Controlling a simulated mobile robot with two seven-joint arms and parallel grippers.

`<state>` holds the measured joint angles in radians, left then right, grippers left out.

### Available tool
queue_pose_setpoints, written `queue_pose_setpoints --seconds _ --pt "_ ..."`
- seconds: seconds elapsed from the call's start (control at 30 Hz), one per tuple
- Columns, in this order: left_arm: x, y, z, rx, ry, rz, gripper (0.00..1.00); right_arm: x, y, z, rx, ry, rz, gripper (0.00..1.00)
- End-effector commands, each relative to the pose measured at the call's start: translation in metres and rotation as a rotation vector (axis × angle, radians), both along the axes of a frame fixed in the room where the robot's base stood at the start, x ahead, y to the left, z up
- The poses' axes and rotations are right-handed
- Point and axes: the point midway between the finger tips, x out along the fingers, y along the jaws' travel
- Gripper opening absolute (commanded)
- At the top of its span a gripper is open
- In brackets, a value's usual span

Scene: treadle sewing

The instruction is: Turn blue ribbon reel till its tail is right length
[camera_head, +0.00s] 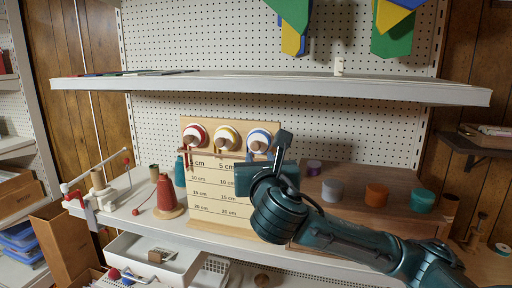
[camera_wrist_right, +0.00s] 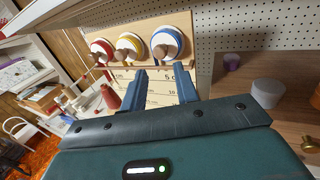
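The blue ribbon reel (camera_head: 259,136) is the right one of three reels on a wooden board (camera_head: 222,211) with printed cm marks; it also shows in the right wrist view (camera_wrist_right: 167,42). My right gripper (camera_head: 264,157) is in front of the board, just below the blue reel. In the right wrist view its two fingers (camera_wrist_right: 162,78) are apart with nothing seen between them, pointing at the board below the reels. My left gripper is not in view.
A red reel (camera_head: 194,131) and a yellow reel (camera_head: 227,134) sit left of the blue one. A red thread cone (camera_head: 165,193) stands left of the board. Several coloured spools, including an orange one (camera_head: 376,195), stand at right. A shelf (camera_head: 280,88) overhangs the board.

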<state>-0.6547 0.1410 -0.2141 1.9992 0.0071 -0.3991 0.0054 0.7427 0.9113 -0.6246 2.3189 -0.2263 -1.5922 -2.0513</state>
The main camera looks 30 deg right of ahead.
Motion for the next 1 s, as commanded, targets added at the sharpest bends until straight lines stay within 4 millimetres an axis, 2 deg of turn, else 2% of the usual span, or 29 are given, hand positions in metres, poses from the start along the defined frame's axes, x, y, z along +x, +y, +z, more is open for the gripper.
queue_pose_setpoints --seconds 0.2,0.4,0.8,1.0 --pt "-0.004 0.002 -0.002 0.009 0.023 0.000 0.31 0.041 -0.021 0.001 0.003 0.001 -0.002 0.30" --pt "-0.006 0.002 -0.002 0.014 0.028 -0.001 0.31 0.064 -0.032 0.001 0.003 0.000 0.000 0.30" --pt "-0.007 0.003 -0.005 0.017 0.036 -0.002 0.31 0.071 -0.035 0.000 0.003 -0.001 0.002 0.30" --pt "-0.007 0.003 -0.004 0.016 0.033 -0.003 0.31 0.070 -0.035 0.000 0.003 -0.001 0.002 0.15"
